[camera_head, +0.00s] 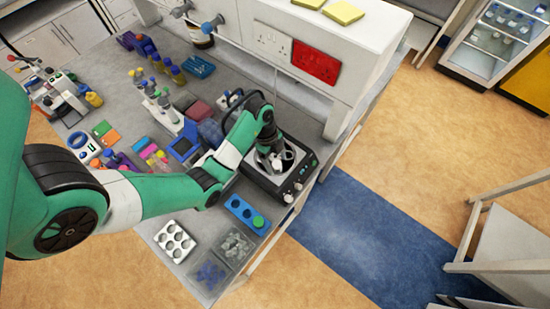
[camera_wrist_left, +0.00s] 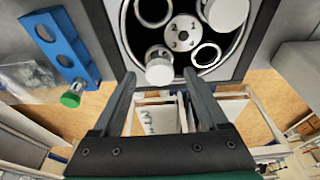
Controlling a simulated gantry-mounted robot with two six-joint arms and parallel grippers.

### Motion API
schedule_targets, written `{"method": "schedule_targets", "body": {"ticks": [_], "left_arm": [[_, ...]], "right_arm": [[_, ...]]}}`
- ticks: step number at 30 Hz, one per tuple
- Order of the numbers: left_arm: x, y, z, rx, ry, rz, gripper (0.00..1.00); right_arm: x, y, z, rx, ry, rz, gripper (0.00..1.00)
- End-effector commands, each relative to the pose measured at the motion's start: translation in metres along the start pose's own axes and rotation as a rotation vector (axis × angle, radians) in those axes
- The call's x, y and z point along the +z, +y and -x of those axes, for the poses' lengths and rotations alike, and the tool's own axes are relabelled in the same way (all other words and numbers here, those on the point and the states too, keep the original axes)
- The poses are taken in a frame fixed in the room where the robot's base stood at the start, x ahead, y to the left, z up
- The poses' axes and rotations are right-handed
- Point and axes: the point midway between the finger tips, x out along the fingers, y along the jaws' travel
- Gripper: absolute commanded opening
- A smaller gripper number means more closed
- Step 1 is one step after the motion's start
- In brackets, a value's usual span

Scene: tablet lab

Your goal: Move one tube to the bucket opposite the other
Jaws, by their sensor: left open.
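The centrifuge (camera_head: 302,181) stands near the bench's right edge with its rotor exposed. In the left wrist view its rotor hub (camera_wrist_left: 183,33) carries numbers. One white-capped tube (camera_wrist_left: 159,68) is at the lower left of the hub; another white-capped tube (camera_wrist_left: 228,14) is at the upper right, across the hub. Empty ring-shaped buckets show at the upper left (camera_wrist_left: 152,10) and lower right (camera_wrist_left: 207,56). How deep the tubes sit is unclear. My left gripper (camera_wrist_left: 160,76) is open above the rotor, the lower-left tube appearing between its fingertips. My right gripper is out of view.
A blue rack (camera_head: 245,213) with a green cap stands beside the centrifuge. A white holed tray (camera_head: 175,241) and clear bins (camera_head: 236,246) lie near the front edge. A wall box (camera_head: 300,45) rises behind. Bottles and coloured items crowd the bench's left.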

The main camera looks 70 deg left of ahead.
Motion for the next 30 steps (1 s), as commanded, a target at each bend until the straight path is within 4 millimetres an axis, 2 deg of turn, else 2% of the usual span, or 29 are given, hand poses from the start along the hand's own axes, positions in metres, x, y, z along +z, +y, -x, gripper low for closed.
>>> {"method": "schedule_targets", "body": {"ticks": [5, 8, 15, 18, 22, 30], "left_arm": [[-0.001, -0.001, 0.015, -0.003, 0.000, 0.000, 0.76], [-0.001, -0.001, 0.033, -0.004, 0.000, 0.001, 0.76], [-0.003, 0.000, 0.088, -0.001, 0.000, 0.002, 0.76], [-0.003, 0.000, 0.106, 0.000, 0.000, 0.002, 0.76], [-0.001, 0.000, 0.117, 0.000, 0.000, 0.001, 0.76], [0.000, 0.000, 0.116, 0.000, 0.000, 0.000, 0.76]], "right_arm": [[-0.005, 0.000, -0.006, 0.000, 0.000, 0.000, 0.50], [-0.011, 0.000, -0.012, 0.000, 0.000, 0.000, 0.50], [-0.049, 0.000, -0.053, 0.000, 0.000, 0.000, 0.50], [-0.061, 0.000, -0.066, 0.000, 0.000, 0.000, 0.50], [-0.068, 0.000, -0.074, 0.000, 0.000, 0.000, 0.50], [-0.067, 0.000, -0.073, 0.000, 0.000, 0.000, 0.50]]}}
